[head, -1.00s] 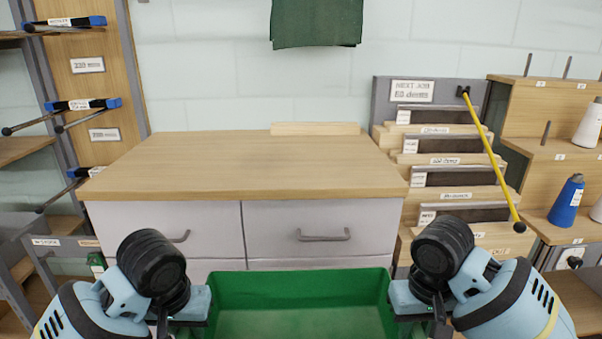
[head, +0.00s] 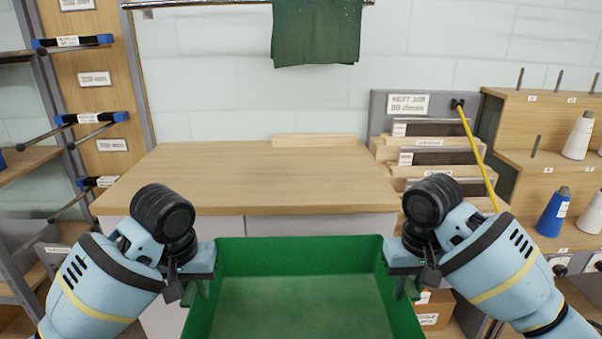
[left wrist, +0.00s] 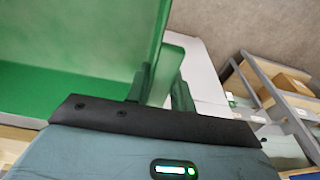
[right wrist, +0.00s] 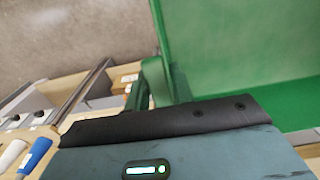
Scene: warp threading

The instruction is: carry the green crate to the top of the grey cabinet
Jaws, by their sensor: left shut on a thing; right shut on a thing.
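The green crate (head: 300,290) is held between my two arms at the bottom middle of the head view, and it looks empty. My left gripper (head: 196,285) is shut on its left side; the crate wall (left wrist: 80,40) also shows in the left wrist view. My right gripper (head: 405,282) is shut on its right side, and the wall (right wrist: 220,50) shows in the right wrist view. The grey cabinet (head: 318,225) stands beyond the crate, with a bare wooden top (head: 260,175). The crate hides most of the cabinet front.
A thin wooden strip (head: 313,140) lies at the back edge of the cabinet top. A stepped rack (head: 428,150) with a yellow rod (head: 477,150) stands close on the right. Shelves with cones (head: 553,212) are further right. A dark green cloth (head: 316,30) hangs above.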

